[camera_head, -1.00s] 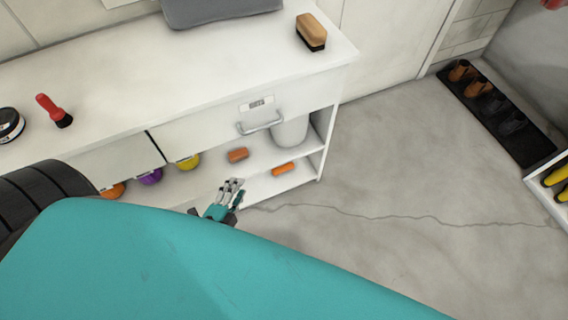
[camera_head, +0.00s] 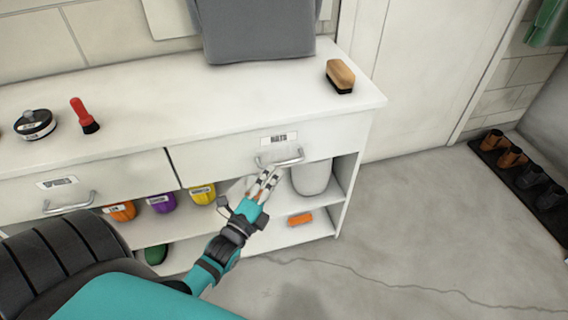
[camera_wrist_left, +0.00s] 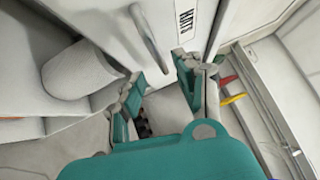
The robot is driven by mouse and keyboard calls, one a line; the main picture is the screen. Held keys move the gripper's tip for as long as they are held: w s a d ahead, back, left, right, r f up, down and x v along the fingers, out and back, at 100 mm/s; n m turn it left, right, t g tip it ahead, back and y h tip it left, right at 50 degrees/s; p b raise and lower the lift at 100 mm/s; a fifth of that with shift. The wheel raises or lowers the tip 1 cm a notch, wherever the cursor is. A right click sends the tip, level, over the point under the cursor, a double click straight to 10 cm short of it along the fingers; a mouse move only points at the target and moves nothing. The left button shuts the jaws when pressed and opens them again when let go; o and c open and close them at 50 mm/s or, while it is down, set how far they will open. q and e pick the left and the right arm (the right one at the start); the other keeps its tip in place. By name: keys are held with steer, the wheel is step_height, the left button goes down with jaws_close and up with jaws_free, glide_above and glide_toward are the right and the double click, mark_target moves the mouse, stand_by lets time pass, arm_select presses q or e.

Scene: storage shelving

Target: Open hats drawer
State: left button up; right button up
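The hats drawer (camera_head: 222,156) is the right-hand drawer of the white cabinet and is shut. Its label (camera_head: 279,139) sits above a metal bar handle (camera_head: 281,161). My left gripper (camera_head: 267,176) is just below and in front of the handle in the head view. In the left wrist view its fingers (camera_wrist_left: 160,86) are spread with nothing between them, and the handle (camera_wrist_left: 150,38) lies beyond them, apart from the fingertips. The label (camera_wrist_left: 185,20) shows beside the handle there. My right gripper is not in view.
A second shut drawer (camera_head: 110,176) is at left. A white container (camera_head: 312,177) and an orange item (camera_head: 300,219) are on shelves below. A brush (camera_head: 340,76) and grey box (camera_head: 255,30) stand on the top.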

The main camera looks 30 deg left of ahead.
mark_target(284, 162)
arm_select(q)
steer(key=shift+w+a+r, duration=0.15)
steer(key=shift+w+r, duration=0.05)
steer(key=shift+w, duration=1.4)
steer(key=shift+w+a+r, duration=0.1)
steer(key=shift+w+r, duration=0.05)
steer(key=shift+w, duration=1.4)
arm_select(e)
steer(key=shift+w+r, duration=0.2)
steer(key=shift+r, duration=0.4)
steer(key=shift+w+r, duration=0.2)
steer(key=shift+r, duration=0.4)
arm_select(q)
jaws_close()
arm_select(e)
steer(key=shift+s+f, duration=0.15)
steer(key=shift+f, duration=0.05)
